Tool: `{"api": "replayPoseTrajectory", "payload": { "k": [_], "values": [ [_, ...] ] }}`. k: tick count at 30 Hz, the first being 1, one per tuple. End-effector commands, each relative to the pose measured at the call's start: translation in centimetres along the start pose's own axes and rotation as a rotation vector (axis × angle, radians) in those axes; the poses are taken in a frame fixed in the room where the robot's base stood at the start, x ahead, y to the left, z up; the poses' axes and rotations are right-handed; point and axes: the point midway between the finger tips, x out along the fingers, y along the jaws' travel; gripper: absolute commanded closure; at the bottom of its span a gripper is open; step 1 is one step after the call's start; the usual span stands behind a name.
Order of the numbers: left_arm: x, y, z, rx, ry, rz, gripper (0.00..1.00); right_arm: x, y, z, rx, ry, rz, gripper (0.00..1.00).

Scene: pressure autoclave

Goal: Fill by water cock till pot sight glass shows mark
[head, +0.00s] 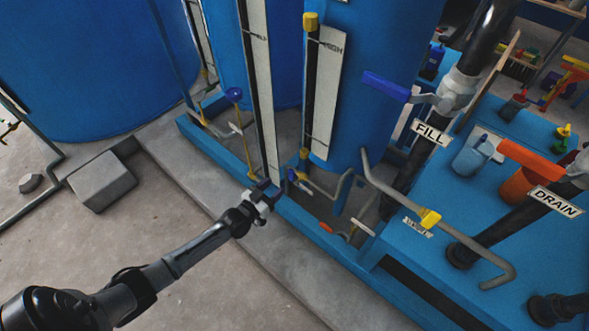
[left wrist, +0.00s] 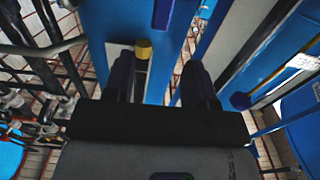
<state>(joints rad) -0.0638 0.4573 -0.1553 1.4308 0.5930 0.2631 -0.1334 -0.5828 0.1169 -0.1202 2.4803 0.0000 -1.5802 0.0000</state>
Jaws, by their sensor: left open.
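The blue pot (head: 385,50) stands at upper centre in the head view. Its sight glass (head: 313,85) is a dark upright tube with a yellow top fitting, beside a white scale board (head: 327,95) reading HIGH. I cannot make out a water level in it. A blue lever (head: 385,87) sits on a pipe valve above the FILL label (head: 431,132), right of the glass. My left gripper (head: 272,190) is open and empty, low in front of the pot, apart from the lever. In the left wrist view its fingers (left wrist: 157,78) are spread, with a yellow fitting beyond. My right gripper is not in view.
An orange lever (head: 530,158) sits by the DRAIN label (head: 556,201) at right. A bent pipe with a yellow fitting (head: 430,218) crosses low in front. Another white scale board (head: 258,90) stands at left. The concrete floor (head: 230,285) is clear in front.

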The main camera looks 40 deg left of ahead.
Motion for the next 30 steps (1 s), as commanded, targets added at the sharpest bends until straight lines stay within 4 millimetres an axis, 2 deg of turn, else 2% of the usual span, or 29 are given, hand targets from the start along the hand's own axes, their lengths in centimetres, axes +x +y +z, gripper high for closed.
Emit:
{"api": "replayPoseTrajectory", "payload": {
  "k": [1,6,15,21,30],
  "values": [
    [1.1,0.0,0.3,0.000,0.003,0.000,0.49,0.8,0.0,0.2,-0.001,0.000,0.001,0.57],
    [4.4,0.0,0.4,-0.001,0.001,0.000,0.49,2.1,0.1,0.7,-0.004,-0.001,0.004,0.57],
    [9.0,0.0,0.3,-0.001,0.000,0.000,0.49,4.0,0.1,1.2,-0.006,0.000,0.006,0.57],
    [10.6,0.0,0.3,0.000,-0.003,0.001,0.49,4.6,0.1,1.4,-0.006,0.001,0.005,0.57],
    [11.1,0.1,0.1,0.000,-0.003,0.001,0.49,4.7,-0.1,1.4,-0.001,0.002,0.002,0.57]
  ]
}}
